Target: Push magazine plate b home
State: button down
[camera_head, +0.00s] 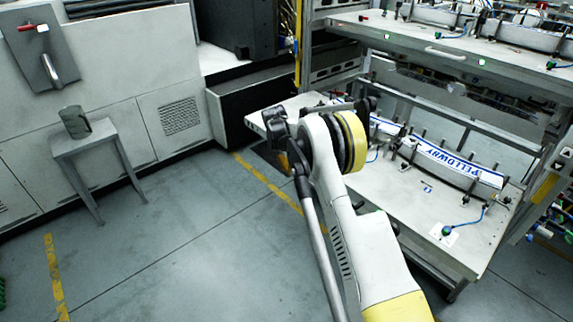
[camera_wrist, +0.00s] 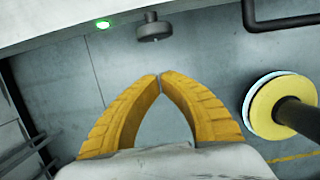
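A light magazine plate (camera_head: 403,187) juts out low on the right in the head view, with blue-lettered label stacks (camera_head: 455,162) between upright posts. Its small blue mark is too small to read, so I cannot tell for sure that it is plate b. My arm covers its left part. In the wrist view, my gripper (camera_wrist: 160,77) has its two yellow fingers together at the tips, with nothing held. A pale plate edge (camera_wrist: 60,30) with a green light (camera_wrist: 103,25) crosses the top of that view, beyond the fingertips. A grey round knob (camera_wrist: 154,30) hangs beside it, apart from the fingers.
An upper plate (camera_head: 400,35) with a handle (camera_head: 444,53) and more label stacks is above. A grey stool (camera_head: 85,140) carrying a dark container (camera_head: 74,122) stands left by the white machine cabinet (camera_head: 110,90). The floor (camera_head: 190,240) between is clear.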

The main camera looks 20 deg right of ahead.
jog(key=shift+w+d+b, duration=0.2)
jog(key=shift+w+d, duration=0.05)
jog(key=shift+d, duration=0.35)
jog(key=shift+w+d+b, duration=0.2)
jog(key=shift+w+d, duration=0.05)
jog(key=shift+d, duration=0.4)
jog(key=shift+w+d+b, duration=0.2)
jog(key=shift+w+d, duration=0.05)
jog(key=shift+d, duration=0.35)
